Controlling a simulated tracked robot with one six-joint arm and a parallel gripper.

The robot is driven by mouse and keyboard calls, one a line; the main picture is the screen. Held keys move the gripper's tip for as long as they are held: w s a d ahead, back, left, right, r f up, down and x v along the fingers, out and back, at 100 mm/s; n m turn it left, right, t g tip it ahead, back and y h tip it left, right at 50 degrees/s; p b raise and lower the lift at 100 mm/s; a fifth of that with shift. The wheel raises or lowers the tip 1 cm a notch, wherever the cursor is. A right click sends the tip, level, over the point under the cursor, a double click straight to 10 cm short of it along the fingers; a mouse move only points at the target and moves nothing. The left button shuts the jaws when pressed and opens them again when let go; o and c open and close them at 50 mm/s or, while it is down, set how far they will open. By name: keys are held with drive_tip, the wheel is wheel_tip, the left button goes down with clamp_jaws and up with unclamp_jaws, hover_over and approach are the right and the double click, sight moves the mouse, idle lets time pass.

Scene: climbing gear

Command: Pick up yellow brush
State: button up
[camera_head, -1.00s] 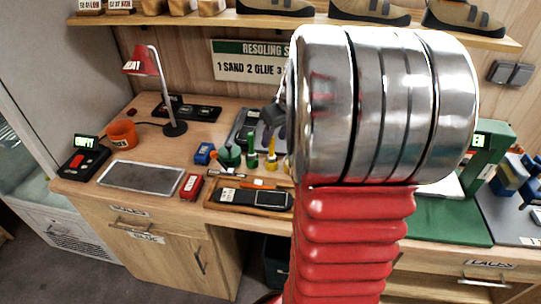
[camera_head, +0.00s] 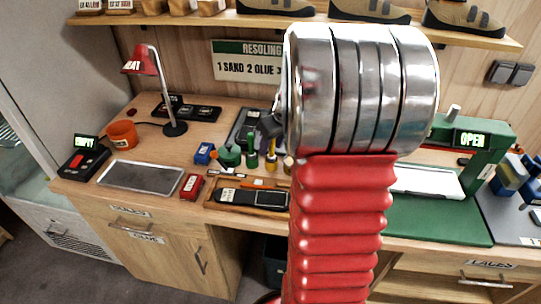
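A small upright thing with a yellow lower part (camera_head: 271,164), which looks like the yellow brush, stands on the workbench just left of my arm. Another yellowish piece (camera_head: 288,163) shows right beside it, at the arm's edge. A green one (camera_head: 252,160) stands to its left. My gripper (camera_head: 268,125) is a dark grey shape above and behind the yellow brush, partly hidden by my own arm. Its fingers are too small and covered to tell whether they are open, and no held thing shows.
A tray with a dark shoe sole (camera_head: 248,196) lies in front of the brushes. A blue box (camera_head: 204,153), red box (camera_head: 192,187), grey plate (camera_head: 140,178) and red lamp (camera_head: 142,62) are left. A green machine with an OPEN display (camera_head: 472,139) stands right.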

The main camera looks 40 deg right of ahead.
drive_tip(key=shift+c, duration=0.3)
clamp_jaws()
drive_tip(key=shift+r, duration=0.15)
wheel_tip(320, 180, up, 18)
idle(0.6)
idle(0.4)
